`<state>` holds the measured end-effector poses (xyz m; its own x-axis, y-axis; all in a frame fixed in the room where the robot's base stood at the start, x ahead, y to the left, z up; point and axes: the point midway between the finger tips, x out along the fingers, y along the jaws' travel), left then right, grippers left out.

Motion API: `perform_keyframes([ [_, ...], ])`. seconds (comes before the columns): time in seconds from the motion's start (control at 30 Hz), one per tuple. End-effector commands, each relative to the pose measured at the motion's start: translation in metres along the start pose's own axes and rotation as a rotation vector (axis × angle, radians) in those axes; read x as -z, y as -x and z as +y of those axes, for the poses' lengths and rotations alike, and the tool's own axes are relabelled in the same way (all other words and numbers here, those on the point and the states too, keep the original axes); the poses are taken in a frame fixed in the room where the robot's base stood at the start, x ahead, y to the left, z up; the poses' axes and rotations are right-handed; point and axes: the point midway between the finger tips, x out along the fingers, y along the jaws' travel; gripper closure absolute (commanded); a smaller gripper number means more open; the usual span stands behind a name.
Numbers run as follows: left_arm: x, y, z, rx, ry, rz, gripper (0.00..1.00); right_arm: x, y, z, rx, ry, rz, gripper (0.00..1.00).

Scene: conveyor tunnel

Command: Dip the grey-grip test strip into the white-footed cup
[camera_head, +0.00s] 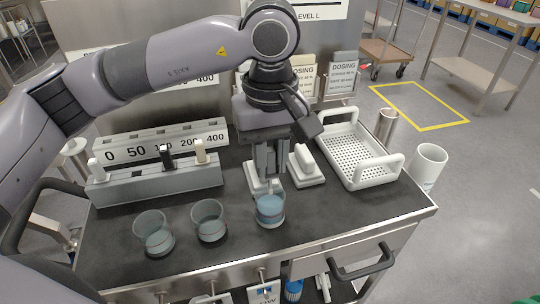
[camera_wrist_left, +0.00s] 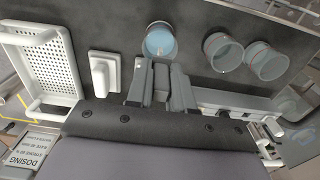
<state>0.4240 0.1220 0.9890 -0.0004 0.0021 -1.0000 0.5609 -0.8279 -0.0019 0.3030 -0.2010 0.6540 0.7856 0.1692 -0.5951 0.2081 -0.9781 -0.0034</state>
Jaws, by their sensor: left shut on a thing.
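My left gripper (camera_head: 268,172) points down just behind the right-hand cup and is shut on the grey-grip strip (camera_wrist_left: 161,80); little of the strip shows between the fingers. A pale lower end shows close to the rim of that clear cup (camera_head: 270,209), which holds blue liquid; I cannot tell whether it is inside. The cup also shows in the left wrist view (camera_wrist_left: 160,42), just ahead of the fingers. Two more clear cups stand to its left, a middle one (camera_head: 209,221) and a left one (camera_head: 153,234). Foot colours are hard to tell. My right gripper is out of view.
A grey rack (camera_head: 160,188) holds strips with white, black and cream grips. A white scale board (camera_head: 160,144) stands behind it. White blocks (camera_head: 306,168) lie near the gripper. A white perforated tray (camera_head: 358,160) is right. The dark bench front is clear.

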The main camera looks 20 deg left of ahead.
Motion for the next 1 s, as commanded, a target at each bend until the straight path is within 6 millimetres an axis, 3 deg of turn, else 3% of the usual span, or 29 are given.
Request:
perform_keyframes([
  [1.0, 0.000, -0.044, 0.000, 0.000, 0.000, -0.001, 1.00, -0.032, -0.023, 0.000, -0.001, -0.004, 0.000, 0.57],
])
